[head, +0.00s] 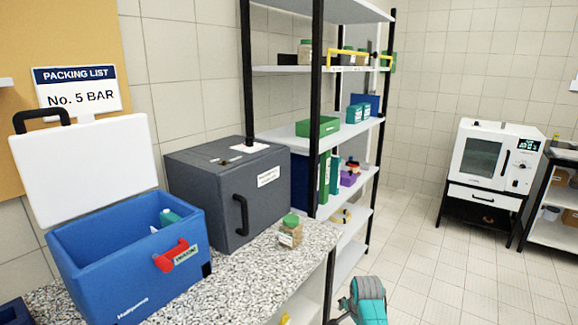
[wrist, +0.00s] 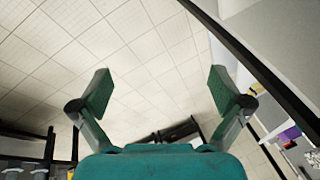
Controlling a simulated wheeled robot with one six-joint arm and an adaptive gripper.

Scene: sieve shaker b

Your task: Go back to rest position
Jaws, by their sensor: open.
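My gripper (wrist: 160,91) shows in the wrist view with its two green-padded fingers spread wide and nothing between them. Behind the gap are only floor or wall tiles. In the head view a teal and grey part of my arm (head: 369,300) shows at the bottom, right of the counter and clear of it. The fingertips cannot be made out in the head view.
A speckled counter (head: 233,277) holds an open blue cooler (head: 128,262), a dark grey box (head: 225,185) and a green-lidded jar (head: 290,232). A shelf rack (head: 316,110) stands behind. The tiled floor (head: 420,262) is clear toward the white oven (head: 489,165).

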